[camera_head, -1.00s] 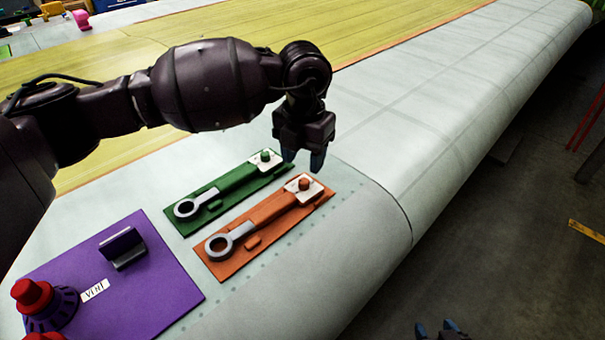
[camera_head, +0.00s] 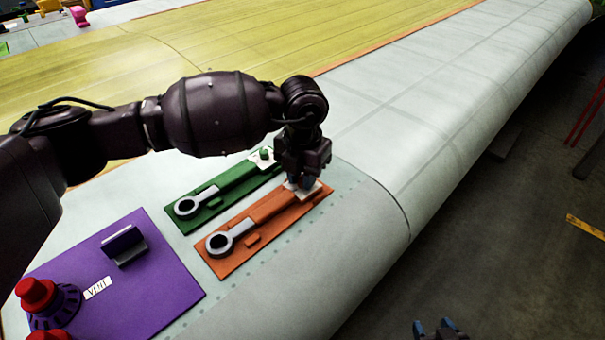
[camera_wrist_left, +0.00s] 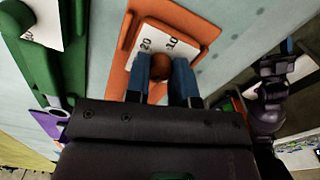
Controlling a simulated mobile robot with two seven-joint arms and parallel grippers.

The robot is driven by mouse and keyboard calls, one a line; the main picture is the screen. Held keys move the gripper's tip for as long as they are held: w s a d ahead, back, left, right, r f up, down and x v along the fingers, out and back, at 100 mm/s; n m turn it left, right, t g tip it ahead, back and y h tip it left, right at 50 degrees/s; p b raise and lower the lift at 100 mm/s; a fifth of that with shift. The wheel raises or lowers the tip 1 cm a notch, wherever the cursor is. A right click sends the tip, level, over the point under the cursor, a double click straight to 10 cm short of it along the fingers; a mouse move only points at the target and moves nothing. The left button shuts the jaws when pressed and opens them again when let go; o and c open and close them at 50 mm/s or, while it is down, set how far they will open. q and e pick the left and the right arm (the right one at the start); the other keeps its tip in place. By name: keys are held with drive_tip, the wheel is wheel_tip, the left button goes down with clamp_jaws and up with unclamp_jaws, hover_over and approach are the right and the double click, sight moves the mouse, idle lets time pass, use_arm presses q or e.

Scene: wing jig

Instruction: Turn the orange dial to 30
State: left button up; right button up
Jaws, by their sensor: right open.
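The orange dial's knob (camera_wrist_left: 159,66) stands on a white scale plate (camera_wrist_left: 176,38) at the far end of the orange panel (camera_head: 222,267). The marks 20 and 10 show in the left wrist view. My left gripper (camera_head: 299,184) is down at this plate, pointing downward. Its blue fingers (camera_wrist_left: 160,75) stand on either side of the knob; I cannot tell whether they press on it. The fingers hide the knob in the head view, and the knob's pointer is hidden too. My right gripper (camera_head: 438,326) is open and empty at the bottom edge, away from the panel.
A green panel (camera_head: 208,211) with its own green knob (camera_head: 264,153) lies close beside the orange one. A purple panel (camera_head: 160,292) with red knobs and a VENT label is at the lower left. The pale wing surface (camera_head: 420,110) to the right is clear.

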use_arm(q)
clamp_jaws()
drive_tip(key=m+b, duration=0.1)
drive_tip(key=b, duration=0.1)
drive_tip(key=shift+f+m+b, duration=0.15)
drive_tip(key=shift+m+b, duration=0.15)
drive_tip(key=shift+m, duration=0.1)
drive_tip(key=shift+m+b, duration=0.7)
drive_tip(key=shift+b, duration=0.05)
drive_tip(key=shift+m+b, duration=0.55)
drive_tip(key=shift+m, duration=0.05)
drive_tip(key=shift+m+b, duration=0.45)
drive_tip(key=shift+m, duration=0.25)
drive_tip(key=shift+r+m, duration=0.2)
drive_tip(key=shift+m, duration=0.1)
